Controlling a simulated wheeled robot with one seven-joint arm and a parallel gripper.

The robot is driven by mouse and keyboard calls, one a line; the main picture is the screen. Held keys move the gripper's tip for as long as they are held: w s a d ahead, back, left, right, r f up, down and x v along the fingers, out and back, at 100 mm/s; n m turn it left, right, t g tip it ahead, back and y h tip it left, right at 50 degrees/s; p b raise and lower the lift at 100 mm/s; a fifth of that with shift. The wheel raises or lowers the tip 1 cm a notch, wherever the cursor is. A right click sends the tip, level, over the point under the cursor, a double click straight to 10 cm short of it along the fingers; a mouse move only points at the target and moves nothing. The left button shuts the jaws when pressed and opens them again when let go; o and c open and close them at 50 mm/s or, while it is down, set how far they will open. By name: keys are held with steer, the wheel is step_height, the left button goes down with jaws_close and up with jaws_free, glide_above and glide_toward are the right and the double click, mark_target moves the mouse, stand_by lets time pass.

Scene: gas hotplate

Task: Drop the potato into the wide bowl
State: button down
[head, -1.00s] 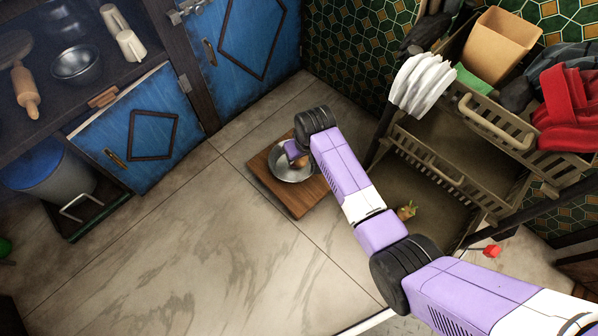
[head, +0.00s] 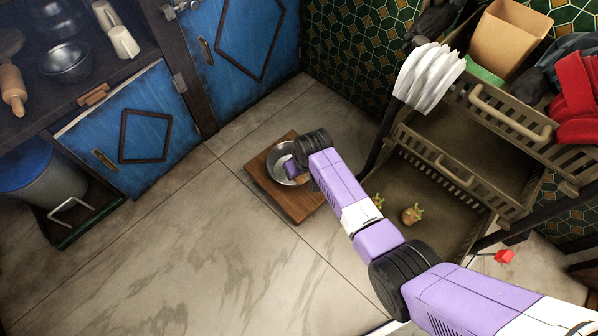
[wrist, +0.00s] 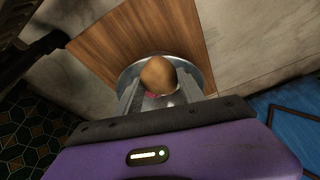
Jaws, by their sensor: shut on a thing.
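In the wrist view the potato (wrist: 158,76) is a brown rounded lump at the fingertips of my gripper (wrist: 157,92), which is shut on it. The wide bowl (wrist: 197,77) is a shiny metal bowl right behind and below the potato, with its middle hidden. In the head view the bowl (head: 278,166) stands on a wooden board, and my wrist covers its right side. The potato is hidden there. I cannot tell whether the potato touches the bowl.
The wooden board (head: 304,205) lies on the stone floor. A brown rack (head: 440,165) with two vegetables in its lower tray (head: 440,220) stands to the right. The floor left of the board is clear.

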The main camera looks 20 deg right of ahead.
steer(key=shift+f, duration=0.1)
steer(key=c, duration=0.7)
jaws_free()
steer(key=p+v, duration=0.6)
steer(key=v, duration=0.6)
steer(key=shift+p, duration=0.4)
